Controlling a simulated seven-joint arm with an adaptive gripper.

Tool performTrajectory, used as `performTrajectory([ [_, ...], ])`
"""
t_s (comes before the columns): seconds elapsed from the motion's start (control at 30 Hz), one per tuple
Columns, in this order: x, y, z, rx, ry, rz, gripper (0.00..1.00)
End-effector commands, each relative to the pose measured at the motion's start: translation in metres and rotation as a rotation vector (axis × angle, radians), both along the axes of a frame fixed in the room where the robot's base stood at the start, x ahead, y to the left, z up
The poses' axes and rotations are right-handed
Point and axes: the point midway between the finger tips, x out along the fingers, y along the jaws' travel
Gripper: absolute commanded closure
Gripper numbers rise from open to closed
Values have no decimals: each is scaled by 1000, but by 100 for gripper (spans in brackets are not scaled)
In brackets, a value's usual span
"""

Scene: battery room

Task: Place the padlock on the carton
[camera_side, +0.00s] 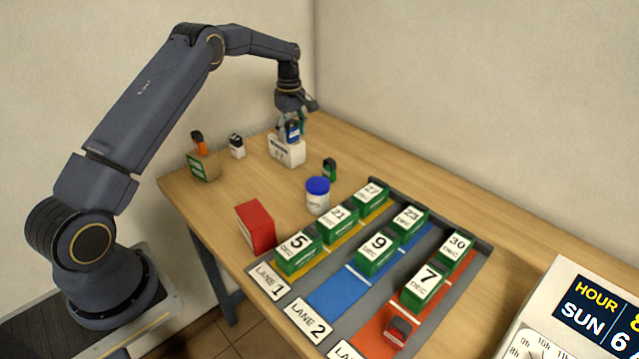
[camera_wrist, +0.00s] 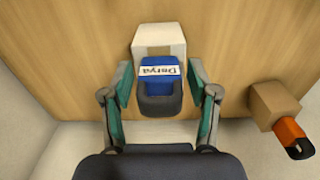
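A blue padlock (camera_wrist: 158,72) with a white "Derya" label and a dark shackle is between my gripper's fingers in the wrist view. In the side view the blue padlock (camera_side: 293,132) appears upright on top of a white box (camera_side: 289,155), which also shows in the wrist view (camera_wrist: 158,36). My gripper (camera_side: 291,121) points down over it. In the wrist view the gripper's fingers (camera_wrist: 160,84) stand open around the padlock, with a narrow gap on each side. A brown carton (camera_side: 205,168) with a green label bears an orange padlock (camera_side: 198,142); the carton (camera_wrist: 272,103) is at right in the wrist view.
A black-and-white padlock (camera_side: 237,147) and a dark green one (camera_side: 329,169) stand near the white box. A blue-lidded jar (camera_side: 317,196), a red box (camera_side: 256,228) and a lane tray (camera_side: 330,290) with several green dated blocks occupy the table's nearer part.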

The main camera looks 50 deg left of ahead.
Motion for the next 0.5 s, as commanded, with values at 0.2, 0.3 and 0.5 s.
performTrajectory([
  [0.2,0,0,0,0,0,0,34],
  [0.3,0,0,1,0,0,0,34],
  [0.5,1,0,23,2,-4,0,34],
])
